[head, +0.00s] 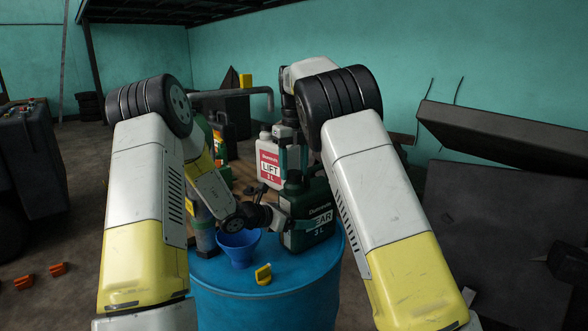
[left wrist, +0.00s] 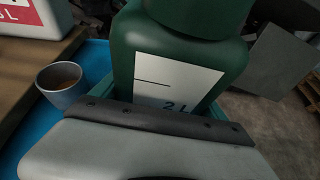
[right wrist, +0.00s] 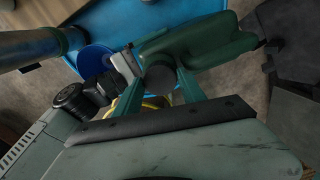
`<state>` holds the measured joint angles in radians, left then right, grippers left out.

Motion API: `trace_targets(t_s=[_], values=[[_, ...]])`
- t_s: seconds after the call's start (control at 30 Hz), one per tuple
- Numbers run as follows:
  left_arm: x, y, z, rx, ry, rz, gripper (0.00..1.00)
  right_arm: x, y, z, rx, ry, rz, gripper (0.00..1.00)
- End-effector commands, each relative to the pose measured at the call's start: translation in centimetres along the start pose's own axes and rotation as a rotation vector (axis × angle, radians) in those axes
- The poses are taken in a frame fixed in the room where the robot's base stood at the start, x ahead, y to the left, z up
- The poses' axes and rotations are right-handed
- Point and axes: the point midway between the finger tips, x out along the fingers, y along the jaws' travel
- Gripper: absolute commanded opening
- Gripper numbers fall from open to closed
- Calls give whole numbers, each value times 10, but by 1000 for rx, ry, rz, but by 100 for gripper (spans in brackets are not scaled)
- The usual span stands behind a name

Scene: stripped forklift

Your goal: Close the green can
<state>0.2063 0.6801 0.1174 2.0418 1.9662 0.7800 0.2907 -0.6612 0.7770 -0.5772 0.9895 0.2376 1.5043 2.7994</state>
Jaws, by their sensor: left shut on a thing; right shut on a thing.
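The green can (head: 308,228) stands on the blue drum, its white-lettered label facing me; its body also fills the top of the left wrist view (left wrist: 195,55). My left gripper (head: 282,216) is shut on the can's body from the left side. My right gripper (head: 292,163) comes down from above and is shut on a dark round cap (right wrist: 160,78) at the can's top. The right wrist view shows the cap between the two teal fingers, beside the can's shoulder (right wrist: 215,38). I cannot tell whether the cap is seated on the neck.
A blue funnel (head: 238,248) and a yellow piece (head: 263,274) are on the blue drum (head: 270,305). A white LIFT canister (head: 268,160) stands behind the can. A grey cup (left wrist: 60,83) is beside the can. Dark panels (head: 490,210) stand at right.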

Motion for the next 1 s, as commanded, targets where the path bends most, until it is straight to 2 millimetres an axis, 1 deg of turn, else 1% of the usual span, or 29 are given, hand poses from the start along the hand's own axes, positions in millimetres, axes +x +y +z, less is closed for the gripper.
trace_targets(t_s=[0.03,0.13,0.43,0.47,0.53,0.57,1.0], values=[[-1,1,0,2,1,1,0,-1,-1,1,52,-5,-4,10],[-1,1,0,2,1,1,0,-1,-1,1,113,-6,-4,10],[-1,0,0,2,1,1,0,-1,-2,1,124,-7,-3,10],[-1,0,0,2,1,1,0,-1,-2,1,124,-7,-3,53],[-1,0,0,2,1,1,0,-1,-2,1,124,-7,-4,67],[-1,0,0,2,1,1,0,-1,-2,1,124,-6,-4,69],[-1,0,-1,1,0,1,0,-1,-6,0,127,-5,-9,69]])
